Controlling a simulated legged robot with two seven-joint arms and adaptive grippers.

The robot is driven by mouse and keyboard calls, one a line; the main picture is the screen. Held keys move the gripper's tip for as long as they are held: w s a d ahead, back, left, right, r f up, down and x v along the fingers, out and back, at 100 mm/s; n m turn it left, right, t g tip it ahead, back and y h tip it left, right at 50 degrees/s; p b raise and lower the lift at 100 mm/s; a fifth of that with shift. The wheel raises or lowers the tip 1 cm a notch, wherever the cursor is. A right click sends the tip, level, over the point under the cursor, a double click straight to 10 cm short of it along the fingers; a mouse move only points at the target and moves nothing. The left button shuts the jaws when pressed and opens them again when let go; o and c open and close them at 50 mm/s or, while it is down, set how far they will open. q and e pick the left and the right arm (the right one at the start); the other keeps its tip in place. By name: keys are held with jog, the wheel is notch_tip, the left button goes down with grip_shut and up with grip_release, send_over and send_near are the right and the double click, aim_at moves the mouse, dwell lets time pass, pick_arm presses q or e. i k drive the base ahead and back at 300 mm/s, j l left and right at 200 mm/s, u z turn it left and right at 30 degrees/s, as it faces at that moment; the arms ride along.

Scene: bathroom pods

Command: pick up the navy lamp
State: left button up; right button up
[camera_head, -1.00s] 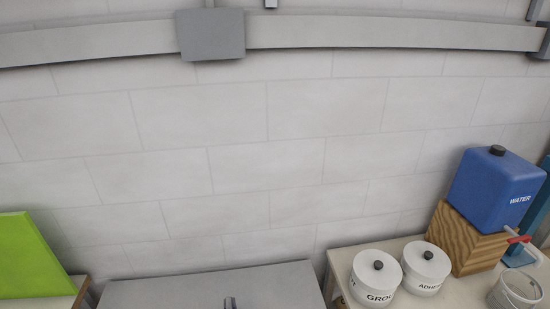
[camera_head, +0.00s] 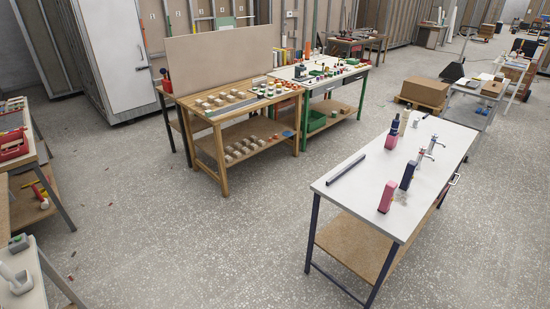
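Navy upright objects stand on a white-topped table (camera_head: 440,178) at the right. One navy object (camera_head: 407,176) stands near the table's middle, close behind a pink block-shaped object (camera_head: 387,198). Another navy object (camera_head: 395,124) stands near the far left edge, by a second pink object (camera_head: 391,141). They are too small for me to tell which is a lamp. A dark navy bar (camera_head: 345,169) lies flat near the table's left edge. Neither of my grippers is in view.
A wooden bench (camera_head: 205,109) with small blocks and a green-framed bench (camera_head: 350,71) stand further back. A cardboard box (camera_head: 424,91) sits on a pallet behind the white table. Grey speckled floor (camera_head: 190,235) is open in front and left of that table.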

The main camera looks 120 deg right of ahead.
aim_at(411, 167)
jog(key=z, duration=5.05)
jog(key=i+j+z, duration=0.1)
jog(key=i+j, duration=0.15)
jog(key=i, duration=0.35)
jog(key=i+j+z, duration=0.15)
jog(key=i, duration=0.45)
jog(key=i+j+z, duration=0.1)
jog(key=i+j, duration=0.35)
jog(key=i+j+z, duration=0.1)
jog(key=i+j, duration=0.3)
jog(key=i, duration=0.25)
jog(key=k+l+z, duration=0.1)
jog(key=l+z, duration=0.15)
jog(key=z, duration=0.15)
jog(key=l+z, duration=0.75)
jog(key=i+l+z, duration=0.1)
jog(key=l+z, duration=0.15)
jog(key=z, duration=0.2)
jog(key=i+l+z, duration=0.2)
jog(key=z, duration=0.2)
jog(key=i+u, duration=0.3)
jog(key=i+l+u, duration=0.15)
jog(key=i+u, duration=0.2)
jog(key=i, duration=0.15)
